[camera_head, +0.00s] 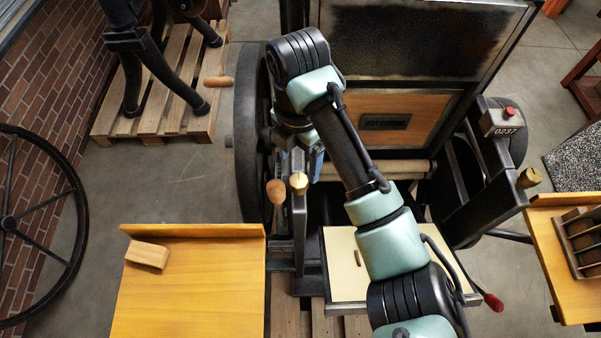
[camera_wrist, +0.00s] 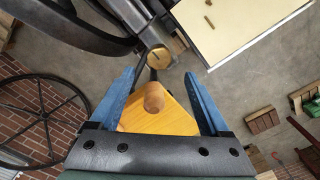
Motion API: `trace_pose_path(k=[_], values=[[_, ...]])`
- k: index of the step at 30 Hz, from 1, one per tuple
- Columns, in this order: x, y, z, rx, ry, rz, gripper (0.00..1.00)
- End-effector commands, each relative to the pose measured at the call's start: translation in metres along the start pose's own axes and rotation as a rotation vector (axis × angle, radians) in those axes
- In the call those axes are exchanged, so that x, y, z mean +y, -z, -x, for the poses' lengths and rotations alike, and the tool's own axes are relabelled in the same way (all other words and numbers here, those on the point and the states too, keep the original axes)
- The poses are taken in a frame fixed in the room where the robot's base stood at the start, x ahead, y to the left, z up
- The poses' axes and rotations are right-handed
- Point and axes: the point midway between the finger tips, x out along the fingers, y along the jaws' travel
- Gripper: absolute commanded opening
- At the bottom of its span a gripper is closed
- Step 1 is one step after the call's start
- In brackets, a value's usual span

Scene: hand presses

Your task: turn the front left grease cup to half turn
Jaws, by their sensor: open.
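The front left grease cup (camera_head: 298,183) is a small brass cap on top of a dark post at the press's front left corner. In the wrist view the brass cup (camera_wrist: 158,57) shows a dark line on its round face, just beyond my fingertips. My gripper (camera_wrist: 160,73) is open and empty, its blue fingers spread to either side of the view. A wooden handle (camera_head: 276,191) stands beside the cup; its round end (camera_wrist: 153,97) shows between the fingers in the wrist view. In the head view my arm hides most of the gripper.
Another brass cup (camera_head: 528,177) is on the press's right side, near a box marked 0237 (camera_head: 504,130). A yellow table (camera_head: 190,290) with a wooden block (camera_head: 147,255) stands at front left. A large dark wheel (camera_head: 250,145) is left of the press.

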Motion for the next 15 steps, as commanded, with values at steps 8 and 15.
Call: trace_pose_path(k=[8, 15], values=[[-0.001, 0.0, -0.05, 0.001, 0.002, -0.001, 0.8], [0.0, 0.0, -0.07, -0.001, 0.0, -0.001, 0.8]])
